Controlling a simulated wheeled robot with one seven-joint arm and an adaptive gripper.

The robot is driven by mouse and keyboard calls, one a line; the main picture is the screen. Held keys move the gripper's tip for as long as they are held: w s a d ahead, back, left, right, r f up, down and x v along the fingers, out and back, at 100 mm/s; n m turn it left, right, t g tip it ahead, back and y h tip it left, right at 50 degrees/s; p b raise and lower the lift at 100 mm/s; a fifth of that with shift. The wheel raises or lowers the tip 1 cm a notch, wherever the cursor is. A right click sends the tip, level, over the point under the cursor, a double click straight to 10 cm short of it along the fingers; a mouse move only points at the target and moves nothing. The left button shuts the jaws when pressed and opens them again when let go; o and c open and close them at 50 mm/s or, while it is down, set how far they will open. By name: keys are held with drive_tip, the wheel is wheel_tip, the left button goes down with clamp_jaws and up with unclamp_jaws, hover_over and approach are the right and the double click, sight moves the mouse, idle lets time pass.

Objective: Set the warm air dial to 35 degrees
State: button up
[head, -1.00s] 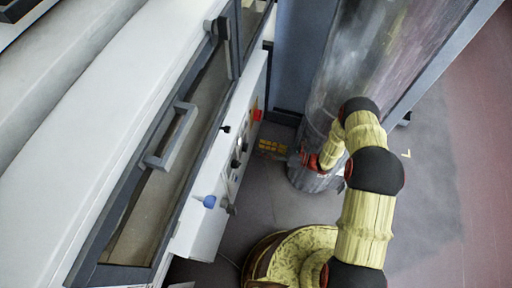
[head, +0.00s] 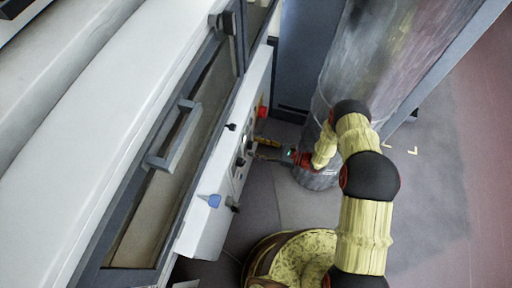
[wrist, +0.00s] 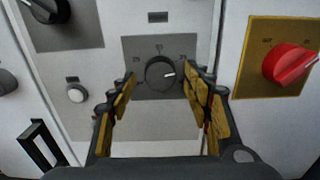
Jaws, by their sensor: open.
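A round black dial (wrist: 160,73) on a grey plate (wrist: 130,45) is in the middle of the wrist view. Its white pointer mark points right and slightly up. Small numbers stand left of, above and right of the dial; they are too blurred to read surely. My gripper (wrist: 159,76) is open and empty, with yellow-padded fingers left and right of the dial in the picture. I cannot tell whether they touch it. In the head view my gripper (head: 264,149) reaches the side panel of the white machine; the dial is not clearly seen there.
A red knob (wrist: 290,63) on a yellow plate is at the right, and another black knob (wrist: 48,8) is at upper left. A white button (wrist: 76,94) lies left.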

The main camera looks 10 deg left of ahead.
drive_tip(key=shift+a, duration=0.25)
drive_tip(key=shift+c, duration=0.5)
drive_tip(key=c, duration=1.1)
